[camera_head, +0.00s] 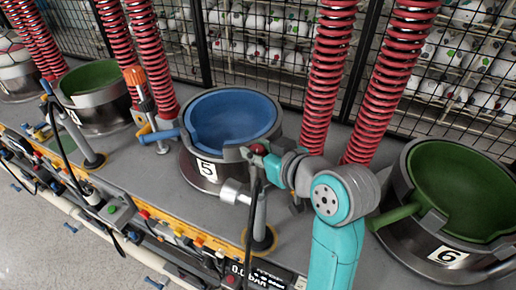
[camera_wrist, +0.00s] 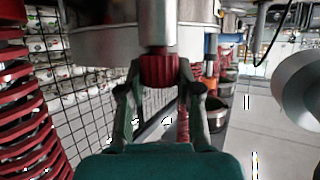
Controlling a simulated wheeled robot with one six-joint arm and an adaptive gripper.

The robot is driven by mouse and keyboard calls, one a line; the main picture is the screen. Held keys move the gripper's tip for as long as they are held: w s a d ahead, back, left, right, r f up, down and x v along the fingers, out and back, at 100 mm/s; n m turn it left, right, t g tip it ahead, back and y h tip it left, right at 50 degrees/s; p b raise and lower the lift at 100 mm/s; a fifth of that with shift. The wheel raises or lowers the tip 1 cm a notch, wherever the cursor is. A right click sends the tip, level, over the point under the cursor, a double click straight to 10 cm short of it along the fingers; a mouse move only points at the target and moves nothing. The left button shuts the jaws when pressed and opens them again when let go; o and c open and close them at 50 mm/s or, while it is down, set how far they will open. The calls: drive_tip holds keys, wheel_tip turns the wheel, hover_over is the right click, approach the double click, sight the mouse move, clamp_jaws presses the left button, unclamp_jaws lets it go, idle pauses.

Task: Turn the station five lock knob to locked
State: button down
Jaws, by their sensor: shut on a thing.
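Station five, marked with a 5 plate (camera_head: 208,169), has a blue bowl (camera_head: 225,118) inside a metal ring. A small red knob (camera_head: 258,149), which I take for the lock knob, sits at the ring's right front side. It shows larger in the wrist view (camera_wrist: 159,69), ribbed, at the end of a metal cylinder (camera_wrist: 157,27). My gripper (camera_wrist: 160,78) has one finger on each side of the knob and is shut on it. In the head view my gripper (camera_head: 270,160) reaches the knob from the right and partly covers it. I cannot tell the lock's position.
Red springs (camera_head: 328,75) rise behind my arm. Station 6 with a green bowl (camera_head: 460,185) is at the right. An orange-handled post (camera_head: 140,90) stands left of station five. A black hose and post (camera_head: 258,215) stand in front. A mesh fence (camera_head: 260,40) closes off the back.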

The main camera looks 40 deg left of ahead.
drive_tip(key=shift+m+t+h, duration=0.7)
drive_tip(key=shift+m+t, duration=0.7)
drive_tip(key=shift+t, duration=0.1)
drive_tip(key=c, duration=0.8)
unclamp_jaws()
drive_tip(key=shift+o, duration=0.2)
drive_tip(key=v, duration=1.2)
drive_tip(key=shift+f, duration=0.1)
